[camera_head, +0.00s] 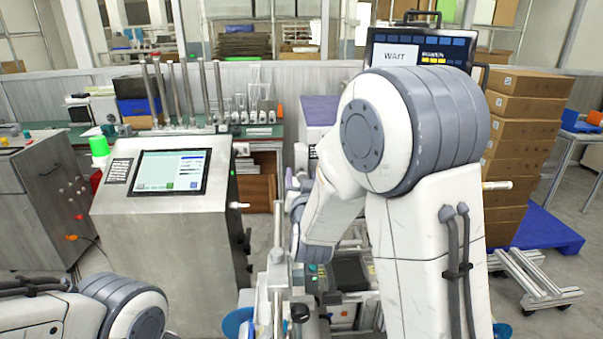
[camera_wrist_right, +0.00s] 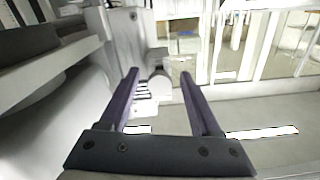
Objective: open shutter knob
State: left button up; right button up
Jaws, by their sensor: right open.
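My right gripper (camera_wrist_right: 158,74) is open in the right wrist view, its two dark fingers apart with nothing held between them. A pale rounded part (camera_wrist_right: 160,86), which may be the shutter knob, shows beyond and between the fingertips on a light grey upright panel (camera_wrist_right: 128,30). I cannot tell whether the fingers touch it; they look apart from it. In the head view the right gripper (camera_head: 296,184) shows small at the end of my right arm, its front partly hidden by the arm. My left gripper is out of view; only my left arm shows at the bottom left.
A metal console with a touchscreen (camera_head: 169,172) stands left of centre. A dark monitor reading WAIT (camera_head: 415,52) is behind my right arm. Stacked brown boxes (camera_head: 525,125) and a wheeled metal frame (camera_head: 530,283) stand at the right. A workbench (camera_head: 262,137) runs behind.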

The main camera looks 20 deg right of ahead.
jog(key=shift+w, duration=0.15)
grip_shut()
dwell(1.4)
